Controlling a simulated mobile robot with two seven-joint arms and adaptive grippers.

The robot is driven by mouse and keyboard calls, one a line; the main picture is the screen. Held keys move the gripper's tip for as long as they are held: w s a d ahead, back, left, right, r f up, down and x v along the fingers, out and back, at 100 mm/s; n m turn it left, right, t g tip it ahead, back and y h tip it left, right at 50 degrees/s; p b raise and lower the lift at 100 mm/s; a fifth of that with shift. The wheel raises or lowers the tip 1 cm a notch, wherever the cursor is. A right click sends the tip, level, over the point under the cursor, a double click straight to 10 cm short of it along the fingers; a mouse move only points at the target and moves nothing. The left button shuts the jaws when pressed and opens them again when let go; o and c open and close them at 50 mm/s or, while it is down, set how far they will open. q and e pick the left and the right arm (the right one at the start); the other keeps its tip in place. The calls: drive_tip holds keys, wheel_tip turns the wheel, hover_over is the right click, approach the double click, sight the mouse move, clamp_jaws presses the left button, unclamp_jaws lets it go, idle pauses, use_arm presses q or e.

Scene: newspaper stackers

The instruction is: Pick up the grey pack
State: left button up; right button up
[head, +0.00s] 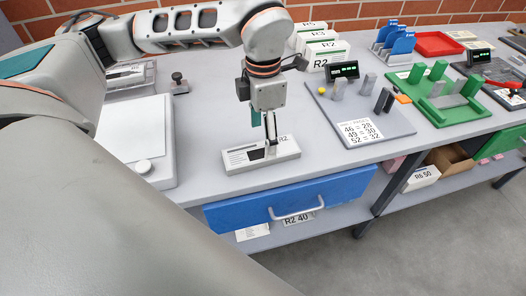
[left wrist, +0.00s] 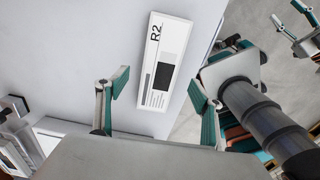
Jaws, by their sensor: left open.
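The grey-white pack labelled R2 (head: 240,160) lies flat on the bench near its front edge, above the blue drawer. In the left wrist view the same pack (left wrist: 165,62) shows its white label and dark picture. My left gripper (head: 266,138) points down over the pack, with one finger in front of part of it. In the left wrist view its two teal-padded fingers (left wrist: 158,100) stand wide apart, with the pack between and beyond them, not held. Parts of my right gripper (left wrist: 275,32) show at the right edge of the left wrist view, over the floor.
A grey board (head: 385,123) with upright posts and a number card stands right of the pack. A green fixture (head: 440,95) is farther right. The blue drawer (head: 290,200) is below. The bench around the pack is clear.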

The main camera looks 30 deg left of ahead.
sight(261, 151)
use_arm(q)
drive_tip(key=f, duration=0.5)
drive_tip(key=shift+s+a, duration=0.15)
drive_tip(key=shift+s, duration=0.05)
drive_tip(key=shift+c, duration=0.4)
drive_tip(key=c, duration=1.3)
